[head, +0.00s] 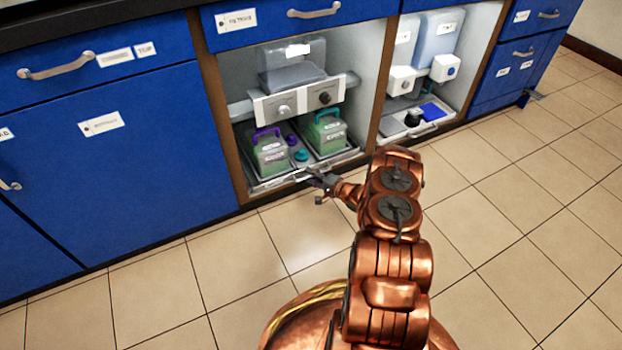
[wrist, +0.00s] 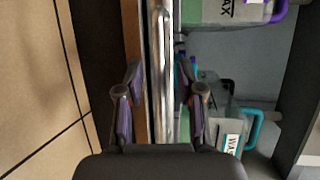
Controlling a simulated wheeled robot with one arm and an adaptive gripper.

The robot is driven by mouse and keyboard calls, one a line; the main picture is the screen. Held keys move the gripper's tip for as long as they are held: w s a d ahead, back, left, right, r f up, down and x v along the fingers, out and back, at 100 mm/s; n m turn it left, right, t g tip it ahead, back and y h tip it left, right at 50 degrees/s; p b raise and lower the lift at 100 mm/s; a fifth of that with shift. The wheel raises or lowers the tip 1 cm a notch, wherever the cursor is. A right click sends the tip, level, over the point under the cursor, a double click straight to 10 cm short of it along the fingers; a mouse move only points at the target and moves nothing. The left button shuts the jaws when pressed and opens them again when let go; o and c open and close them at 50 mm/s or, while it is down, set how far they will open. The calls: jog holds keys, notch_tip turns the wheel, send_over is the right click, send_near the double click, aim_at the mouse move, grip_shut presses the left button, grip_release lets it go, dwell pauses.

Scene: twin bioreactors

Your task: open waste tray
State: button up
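The waste tray (head: 270,184) is a low metal tray on the floor of the left open cabinet bay. It carries two green-filled containers, one with a purple handle (head: 270,152) and one with a teal handle (head: 327,132). My gripper (head: 317,178) is at the tray's front edge. In the wrist view my gripper (wrist: 158,78) is open, with one finger on each side of a shiny metal bar (wrist: 163,80) along the tray front. A gap shows between the fingers and the bar; contact further down cannot be told.
A white unit with knobs (head: 298,100) and a clear vessel sits above the tray. The right bay holds another tray (head: 405,130) and white-capped bottles. Blue closed cabinets (head: 120,170) stand at left. The tiled floor (head: 240,260) in front is clear.

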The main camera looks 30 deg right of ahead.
jog(key=shift+w, duration=0.25)
jog(key=shift+a, duration=0.1)
grip_shut()
dwell(0.5)
